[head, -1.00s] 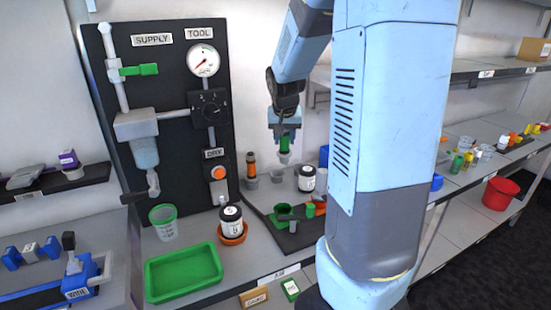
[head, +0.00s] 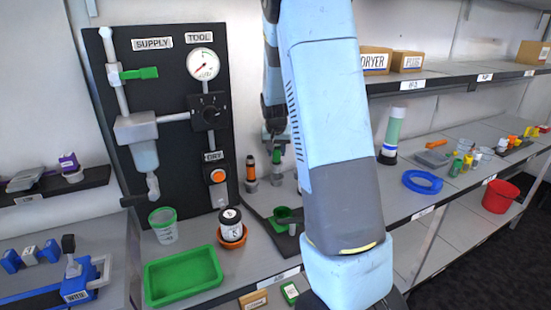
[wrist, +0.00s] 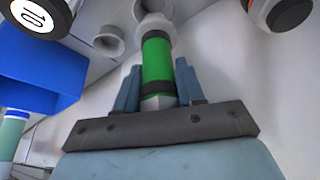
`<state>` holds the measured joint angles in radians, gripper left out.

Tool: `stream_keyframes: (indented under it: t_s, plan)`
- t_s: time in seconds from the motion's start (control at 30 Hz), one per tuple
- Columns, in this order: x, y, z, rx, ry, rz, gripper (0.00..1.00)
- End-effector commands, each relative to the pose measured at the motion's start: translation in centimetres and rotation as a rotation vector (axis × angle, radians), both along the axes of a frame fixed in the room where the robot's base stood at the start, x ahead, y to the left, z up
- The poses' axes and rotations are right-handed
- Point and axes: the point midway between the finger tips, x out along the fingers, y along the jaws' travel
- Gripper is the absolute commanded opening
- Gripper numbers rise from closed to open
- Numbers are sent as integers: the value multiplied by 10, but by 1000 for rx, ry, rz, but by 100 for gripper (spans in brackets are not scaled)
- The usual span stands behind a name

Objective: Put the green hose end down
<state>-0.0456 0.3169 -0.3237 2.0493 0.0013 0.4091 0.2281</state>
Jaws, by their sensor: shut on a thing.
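The green hose end (head: 276,157), a green-banded cylinder with grey ends, is upright in my gripper (head: 275,143). In the wrist view, the two fingers of my gripper (wrist: 158,84) are shut on either side of the green hose end (wrist: 157,58). A grey holder (head: 275,179) is directly below it, and its round rim (wrist: 155,7) shows at the hose end's far tip. I cannot tell whether the tip is inside. An orange-banded hose end (head: 251,167) stands to the left in its own grey holder.
A black panel (head: 120,100) with gauge and dial stands behind at left. A green tray (head: 183,275), a clear cup (head: 163,225) and a jar in an orange dish (head: 232,238) are in front. In the wrist view, an empty grey holder (wrist: 109,43) and a blue block (wrist: 40,75) are close.

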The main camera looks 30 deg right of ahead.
Motion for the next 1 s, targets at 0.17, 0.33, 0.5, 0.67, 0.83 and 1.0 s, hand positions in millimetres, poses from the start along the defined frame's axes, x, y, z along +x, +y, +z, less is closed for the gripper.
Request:
stream_keyframes:
  t_s: [0.17,0.33,0.5,0.67,0.83,1.0]
  plan:
    - [-1,0,-25,1,3,-1,0]
    - [0,0,-29,0,-1,-1,0]
    - [0,0,-30,0,0,0,0]
    - [-1,0,-32,0,0,0,45]
    - [-1,1,-32,0,0,0,61]
    - [0,1,-32,0,1,1,64]
